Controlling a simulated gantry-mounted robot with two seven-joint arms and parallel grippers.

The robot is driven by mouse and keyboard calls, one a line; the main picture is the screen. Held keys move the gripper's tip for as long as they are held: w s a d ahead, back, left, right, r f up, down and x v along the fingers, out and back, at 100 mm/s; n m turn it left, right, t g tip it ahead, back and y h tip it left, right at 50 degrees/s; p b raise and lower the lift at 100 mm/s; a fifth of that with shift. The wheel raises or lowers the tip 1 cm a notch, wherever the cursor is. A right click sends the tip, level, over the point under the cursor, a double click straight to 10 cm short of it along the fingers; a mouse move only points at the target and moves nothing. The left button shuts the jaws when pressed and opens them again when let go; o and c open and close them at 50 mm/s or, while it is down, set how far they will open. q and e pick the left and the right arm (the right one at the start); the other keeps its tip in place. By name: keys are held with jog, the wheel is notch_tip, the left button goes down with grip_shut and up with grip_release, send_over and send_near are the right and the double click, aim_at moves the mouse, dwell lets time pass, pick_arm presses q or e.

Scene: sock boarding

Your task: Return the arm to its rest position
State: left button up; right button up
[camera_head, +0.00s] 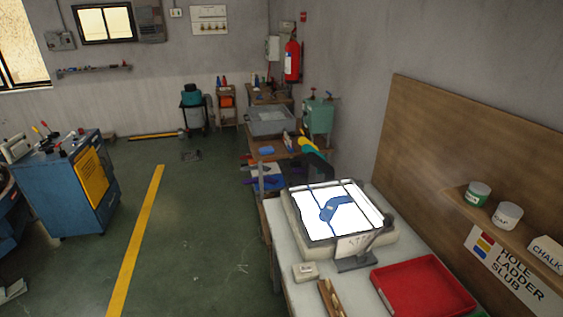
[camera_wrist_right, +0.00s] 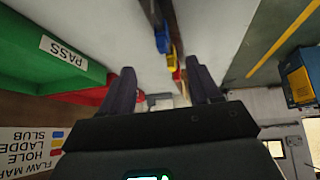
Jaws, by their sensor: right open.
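My right gripper (camera_wrist_right: 163,82) shows in the right wrist view with its two dark fingers apart and nothing between them. It is above the white worktop (camera_wrist_right: 120,30). My left gripper is in neither view, and the head view shows neither gripper clearly. In the head view a blue sock (camera_head: 338,207) lies bent on the bright white panel (camera_head: 362,220) of a light box (camera_head: 300,238) on the bench.
A red tray (camera_head: 424,287) and a small pale box (camera_head: 305,271) are on the bench. A wooden board with a shelf (camera_head: 508,222) stands along the right. In the wrist view a green PASS bin (camera_wrist_right: 45,60) is at left.

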jog(key=s+a+g, duration=0.1)
jog(key=s, duration=0.2)
jog(key=s+a+f+g+b, duration=0.1)
jog(key=s, duration=0.2)
jog(key=s+a+n, duration=0.1)
jog(key=s, duration=0.2)
jog(key=shift+a+f+g+y+b, duration=0.2)
jog(key=shift+f+g+y+b, duration=0.1)
jog(key=shift+g+b, duration=0.1)
pick_arm(q)
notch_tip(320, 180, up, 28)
jog(key=p, duration=3)
pick_arm(e)
notch_tip(320, 180, up, 31)
jog(key=s, duration=0.1)
jog(key=shift+a+f, duration=0.15)
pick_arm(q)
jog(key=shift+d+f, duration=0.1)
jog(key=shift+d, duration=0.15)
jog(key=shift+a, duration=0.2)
